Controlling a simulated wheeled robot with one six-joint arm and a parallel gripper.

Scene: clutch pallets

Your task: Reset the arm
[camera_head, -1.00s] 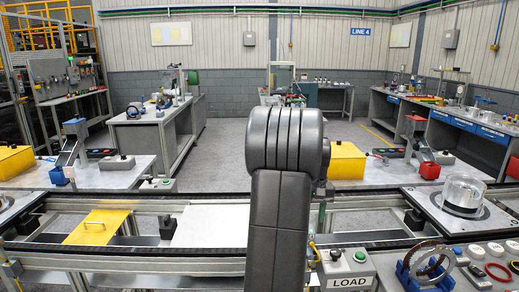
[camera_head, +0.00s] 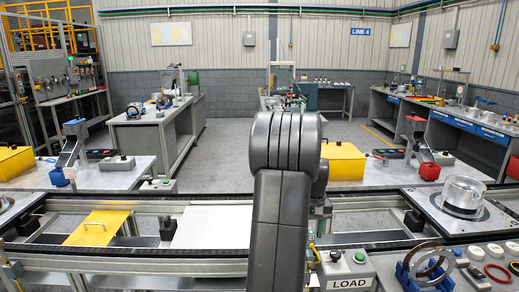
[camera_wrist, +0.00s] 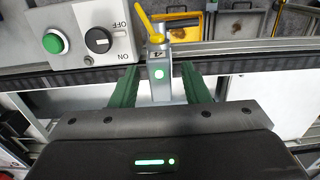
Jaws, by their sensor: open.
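A grey post with a yellow lever and a round light (camera_wrist: 160,75) shows beyond and between the fingers. My gripper is hidden in the head view, where my dark arm rises in the middle and covers part of the conveyor.
The conveyor (camera_head: 110,263) runs across the front, with a yellow plate (camera_head: 97,228) and a white plate (camera_head: 212,227). The LOAD control box (camera_head: 346,268) stands right of my arm. A clear cylinder (camera_head: 463,193) stands at right. A control box (camera_wrist: 88,38) is upper left in the wrist view.

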